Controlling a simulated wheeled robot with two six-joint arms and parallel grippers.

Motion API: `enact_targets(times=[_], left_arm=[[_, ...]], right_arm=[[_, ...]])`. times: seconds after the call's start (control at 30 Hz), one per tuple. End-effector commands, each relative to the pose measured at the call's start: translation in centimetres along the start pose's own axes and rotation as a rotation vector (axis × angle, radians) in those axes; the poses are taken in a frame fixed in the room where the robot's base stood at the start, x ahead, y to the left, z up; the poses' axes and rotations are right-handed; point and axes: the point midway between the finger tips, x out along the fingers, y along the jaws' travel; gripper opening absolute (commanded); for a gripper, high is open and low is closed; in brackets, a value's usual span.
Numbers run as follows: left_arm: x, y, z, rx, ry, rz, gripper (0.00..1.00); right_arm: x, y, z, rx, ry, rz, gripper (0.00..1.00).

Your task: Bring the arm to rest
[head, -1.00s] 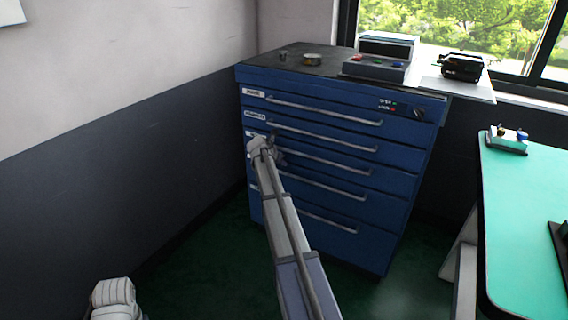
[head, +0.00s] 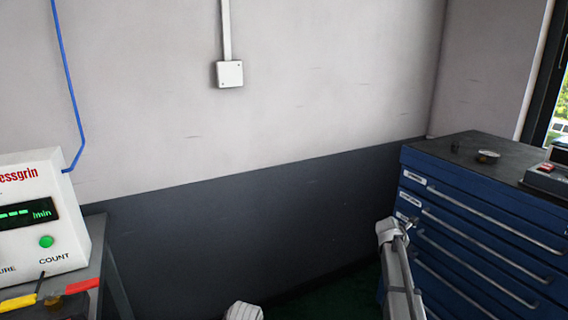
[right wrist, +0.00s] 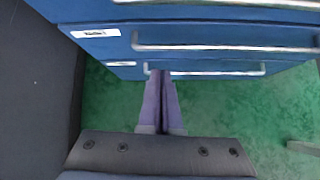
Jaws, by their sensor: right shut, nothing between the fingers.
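My right arm reaches up from the lower right of the head view, its white wrist in front of the blue drawer cabinet (head: 470,250). In the right wrist view my right gripper (right wrist: 160,74) has its two fingers together with nothing between them. Its tips overlap the lower drawer handles in the picture; I cannot tell whether they touch. The drawers in view look shut. A white part, probably of my left arm, shows at the bottom edge of the head view; the left gripper is not visible.
A white counter device (head: 40,215) with a green button stands on a grey stand at the left. A small round item (head: 488,156) sits on the cabinet top. A wall box (head: 229,74) hangs above. Green floor (right wrist: 225,105) shows below the drawers.

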Motion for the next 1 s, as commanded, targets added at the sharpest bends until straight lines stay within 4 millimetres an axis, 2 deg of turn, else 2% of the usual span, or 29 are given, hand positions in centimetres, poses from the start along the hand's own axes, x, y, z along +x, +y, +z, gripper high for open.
enact_targets(times=[0.03, 0.17, 0.2, 0.27, 0.37, 0.5, 0.6, 0.7, 0.9, 0.97, 1.0], left_arm=[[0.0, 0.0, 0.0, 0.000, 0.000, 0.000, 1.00], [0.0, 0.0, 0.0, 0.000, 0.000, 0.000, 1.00], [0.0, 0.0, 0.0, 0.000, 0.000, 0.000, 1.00], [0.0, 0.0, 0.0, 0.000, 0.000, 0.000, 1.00], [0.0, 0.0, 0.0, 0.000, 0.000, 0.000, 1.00], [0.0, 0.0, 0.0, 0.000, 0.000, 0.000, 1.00], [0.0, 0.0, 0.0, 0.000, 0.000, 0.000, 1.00], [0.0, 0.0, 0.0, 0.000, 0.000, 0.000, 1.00], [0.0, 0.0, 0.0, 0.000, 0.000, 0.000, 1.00], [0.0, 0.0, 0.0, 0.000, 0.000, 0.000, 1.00], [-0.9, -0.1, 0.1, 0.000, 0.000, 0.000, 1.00]], right_arm=[[-2.0, -0.1, -2.7, 0.059, 0.027, 0.010, 0.00], [-7.2, -0.1, -10.4, 0.298, 0.131, 0.008, 0.00], [-8.9, -0.4, -12.9, 0.377, 0.165, -0.001, 0.00], [-11.4, -1.0, -16.4, 0.493, 0.215, -0.022, 0.00], [-15.6, -2.5, -22.2, 0.681, 0.293, -0.077, 0.00], [-21.4, -5.9, -29.6, 0.931, 0.380, -0.195, 0.00], [-24.8, -8.6, -33.7, 1.079, 0.414, -0.289, 0.00], [-27.5, -11.2, -36.8, 1.197, 0.427, -0.378, 0.00], [-31.7, -16.1, -41.3, 1.377, 0.413, -0.535, 0.00], [-32.8, -17.7, -42.4, 1.424, 0.402, -0.580, 0.00], [-33.8, -17.9, -42.1, 1.447, 0.394, -0.598, 0.00]])
